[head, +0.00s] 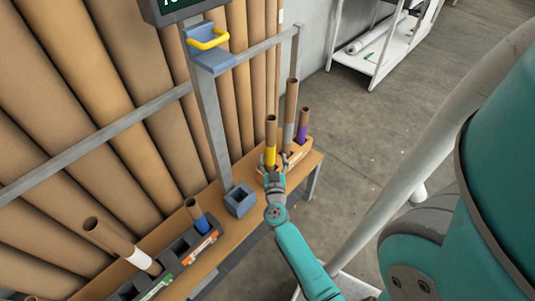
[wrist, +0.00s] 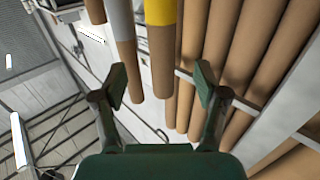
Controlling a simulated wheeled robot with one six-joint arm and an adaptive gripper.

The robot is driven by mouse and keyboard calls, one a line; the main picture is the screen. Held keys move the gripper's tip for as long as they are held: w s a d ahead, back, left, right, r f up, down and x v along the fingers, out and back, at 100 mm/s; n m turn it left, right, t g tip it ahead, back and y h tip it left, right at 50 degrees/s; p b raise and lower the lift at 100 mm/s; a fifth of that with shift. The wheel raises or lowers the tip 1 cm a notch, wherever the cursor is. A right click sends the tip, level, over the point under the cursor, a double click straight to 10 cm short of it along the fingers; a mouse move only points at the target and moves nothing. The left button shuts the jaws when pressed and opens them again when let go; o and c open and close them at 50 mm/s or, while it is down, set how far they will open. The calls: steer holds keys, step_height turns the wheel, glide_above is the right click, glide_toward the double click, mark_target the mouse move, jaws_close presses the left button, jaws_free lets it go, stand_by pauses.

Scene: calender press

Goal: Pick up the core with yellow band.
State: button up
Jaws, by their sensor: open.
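The core with the yellow band (head: 270,150) is a brown cardboard tube standing upright in an orange-brown holder at the far end of the bench. My gripper (head: 270,166) is at its lower part in the head view. In the wrist view the core with the yellow band (wrist: 162,60) shows between and beyond my open fingers (wrist: 160,86), with no finger seen closed on it. A core with a grey band (head: 288,118) stands just beside it and also shows in the wrist view (wrist: 121,35). A core with a purple band (head: 302,127) stands further right.
A core with a white band (head: 120,243) leans and a blue-banded core (head: 198,216) stands in dark holders on the bench (head: 236,222). An empty blue-grey square socket (head: 239,200) sits mid-bench. Tall brown rolls (head: 130,80) and a grey rail line the back. A white rack (head: 380,50) stands behind.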

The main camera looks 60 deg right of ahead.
mark_target(271, 143)
steer(key=x, duration=1)
steer(key=shift+w, duration=0.3)
jaws_close()
